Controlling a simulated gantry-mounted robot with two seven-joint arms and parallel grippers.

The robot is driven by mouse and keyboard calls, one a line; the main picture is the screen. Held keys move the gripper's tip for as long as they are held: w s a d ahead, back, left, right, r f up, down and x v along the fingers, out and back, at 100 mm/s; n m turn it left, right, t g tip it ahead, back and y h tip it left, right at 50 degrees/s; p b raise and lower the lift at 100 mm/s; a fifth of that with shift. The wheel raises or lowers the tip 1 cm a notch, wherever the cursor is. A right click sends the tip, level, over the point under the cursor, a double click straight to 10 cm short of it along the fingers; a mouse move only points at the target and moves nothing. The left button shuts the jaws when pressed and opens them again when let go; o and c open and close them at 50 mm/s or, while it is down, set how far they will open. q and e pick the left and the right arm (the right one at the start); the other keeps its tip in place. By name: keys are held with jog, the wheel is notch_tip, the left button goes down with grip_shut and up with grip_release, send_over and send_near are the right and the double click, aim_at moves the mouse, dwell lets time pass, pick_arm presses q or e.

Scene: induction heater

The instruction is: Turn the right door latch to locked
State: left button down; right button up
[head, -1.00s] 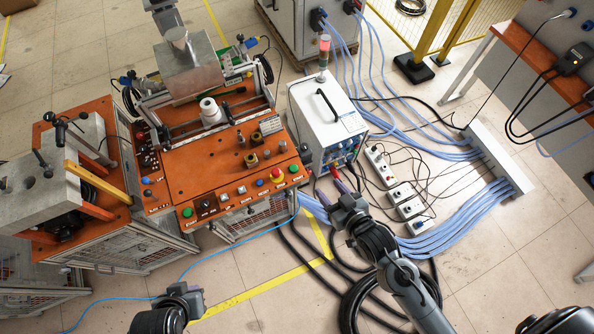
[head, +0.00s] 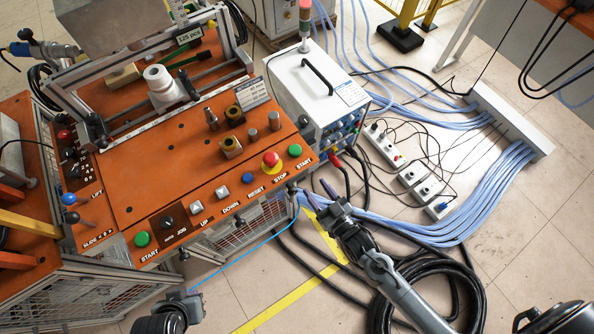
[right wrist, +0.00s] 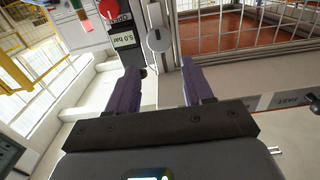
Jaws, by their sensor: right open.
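My right gripper (head: 318,192) is open and empty, in front of the right front corner of the orange-topped machine (head: 150,205). In the right wrist view its two purple fingers (right wrist: 160,72) stand apart. Beyond their tips, roughly between them and higher in the picture, is a round grey knob (right wrist: 158,40) with a pale line on it, which looks like the latch. It sits on a light post beside a mesh door (right wrist: 245,32). No contact with the knob shows. My left gripper (head: 183,304) is at the bottom edge; its fingers cannot be made out.
A white power unit (head: 318,85) with cables stands right of the machine. Buttons, including a red stop button (head: 270,160), line its front panel. Black hoses (head: 455,270) coil on the floor under my right arm. A 5.0 bar label (right wrist: 122,38) is left of the knob.

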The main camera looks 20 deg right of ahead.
pick_arm(q)
notch_tip(320, 180, down, 3)
jog(key=shift+f+b, duration=0.1)
jog(key=shift+b, duration=1.1)
pick_arm(e)
jog(key=x, duration=1.1)
jog(key=shift+f, duration=0.4)
pick_arm(q)
jog(key=shift+d, duration=0.1)
pick_arm(e)
jog(key=c, duration=0.7)
